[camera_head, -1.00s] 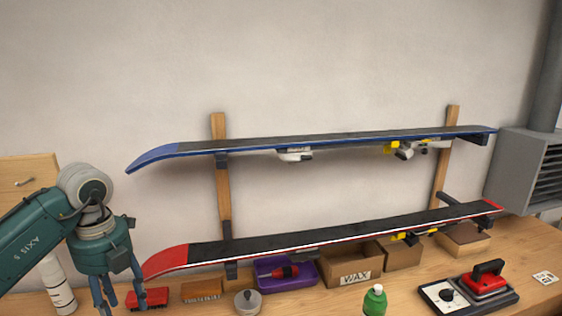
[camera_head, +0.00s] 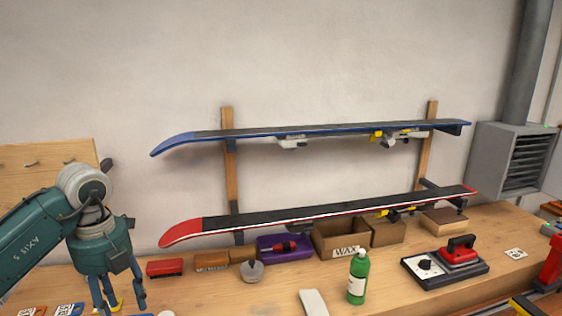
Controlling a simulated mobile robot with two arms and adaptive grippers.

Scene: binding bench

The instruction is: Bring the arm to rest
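My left arm comes in from the left, and its teal gripper (camera_head: 122,297) points down over the left end of the bench. Its fingers are spread apart, with nothing visible between them. The fingertips lie close to the bottom edge of the view. A small yellow item shows on the bench behind the fingers. I cannot tell whether the fingers touch anything. My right gripper is not in view.
A blue ski (camera_head: 310,133) and a red ski (camera_head: 320,213) lie on wall brackets. Along the wooden bench (camera_head: 215,294) stand a red brush (camera_head: 165,267), a purple tray (camera_head: 270,256), a WAX box (camera_head: 335,240), a green bottle (camera_head: 358,277) and a red-handled iron (camera_head: 461,250).

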